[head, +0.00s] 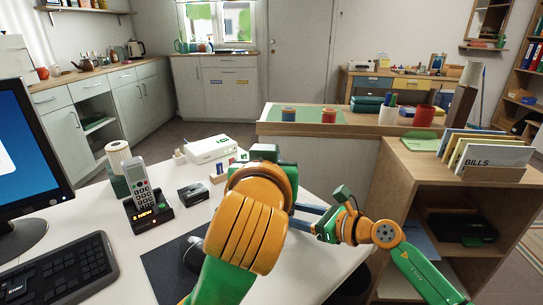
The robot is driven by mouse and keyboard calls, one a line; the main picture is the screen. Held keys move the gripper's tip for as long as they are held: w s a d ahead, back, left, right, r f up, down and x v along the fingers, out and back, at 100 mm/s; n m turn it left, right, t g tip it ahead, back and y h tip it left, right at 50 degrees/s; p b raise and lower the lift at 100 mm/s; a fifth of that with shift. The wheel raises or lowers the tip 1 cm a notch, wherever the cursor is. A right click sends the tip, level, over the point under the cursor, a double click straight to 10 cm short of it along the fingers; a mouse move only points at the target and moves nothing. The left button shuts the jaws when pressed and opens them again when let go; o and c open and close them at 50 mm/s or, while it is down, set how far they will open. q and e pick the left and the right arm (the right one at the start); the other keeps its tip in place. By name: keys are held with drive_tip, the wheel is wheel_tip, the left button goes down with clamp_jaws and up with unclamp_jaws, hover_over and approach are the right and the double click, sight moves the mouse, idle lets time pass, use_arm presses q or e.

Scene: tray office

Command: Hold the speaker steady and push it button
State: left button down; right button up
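I cannot make out a clear speaker. A small black box (193,193) lies on the white desk, left of my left arm, but I cannot tell if it is the speaker. My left arm's thick orange wrist fills the middle of the view and hides its own gripper and the desk behind it. My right gripper (305,217) reaches in from the right, with dark blue fingers pointing left. Their tips pass behind my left wrist, so what lies between them is hidden. No button shows.
A cordless phone (138,184) stands in its lit dock on the desk. A white device (211,149) sits at the back. A monitor (30,155) and a keyboard (58,270) are at left. A wooden shelf with letters (493,157) stands at right.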

drive_tip(key=shift+f, duration=0.1)
drive_tip(key=o, duration=1.1)
drive_tip(key=shift+c, duration=0.2)
